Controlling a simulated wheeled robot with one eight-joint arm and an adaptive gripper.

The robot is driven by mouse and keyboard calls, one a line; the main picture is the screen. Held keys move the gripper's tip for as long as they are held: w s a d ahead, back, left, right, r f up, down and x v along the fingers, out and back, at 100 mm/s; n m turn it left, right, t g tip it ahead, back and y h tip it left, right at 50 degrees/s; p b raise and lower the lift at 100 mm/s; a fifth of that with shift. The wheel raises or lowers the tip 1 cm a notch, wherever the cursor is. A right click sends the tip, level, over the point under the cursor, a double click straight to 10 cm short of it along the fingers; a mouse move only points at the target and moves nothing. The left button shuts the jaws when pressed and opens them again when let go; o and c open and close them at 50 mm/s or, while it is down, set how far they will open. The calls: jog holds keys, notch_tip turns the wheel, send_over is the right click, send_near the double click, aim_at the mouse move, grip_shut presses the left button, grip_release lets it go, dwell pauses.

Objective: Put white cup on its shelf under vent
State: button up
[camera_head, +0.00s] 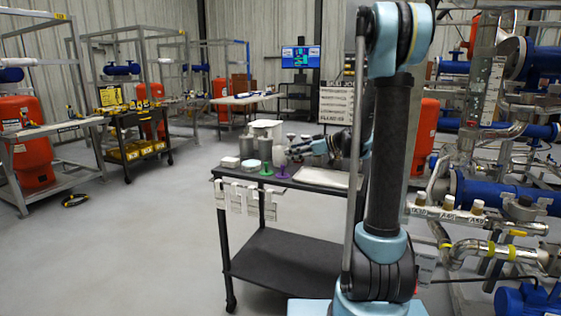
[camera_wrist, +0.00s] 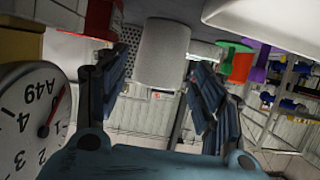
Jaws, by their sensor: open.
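In the wrist view, a pale, plain cylinder that looks like the white cup (camera_wrist: 162,52) stands on the dark cart top, seen turned over. My gripper (camera_wrist: 160,68) is open, with one dark finger to each side of the cylinder. No finger clearly touches it, and I cannot tell how deep it sits between them. In the head view, my gripper (camera_head: 312,147) points left, low over the cart, close to a pale upright cylinder (camera_head: 279,153). The shelf under a vent cannot be made out in either view.
The dark cart (camera_head: 281,258) also carries small white boxes (camera_head: 230,162), a grey cylinder (camera_head: 265,150), green (camera_head: 266,168) and purple (camera_head: 282,173) funnel-like pieces, and a white tray (camera_head: 318,178). A gauge (camera_wrist: 28,115) is close at wrist-view left.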

aim_at(280, 155)
jog(key=shift+x, duration=3.55)
jog(key=shift+s+r, duration=0.1)
jog(key=c, duration=0.7)
jog(key=shift+c, duration=0.2)
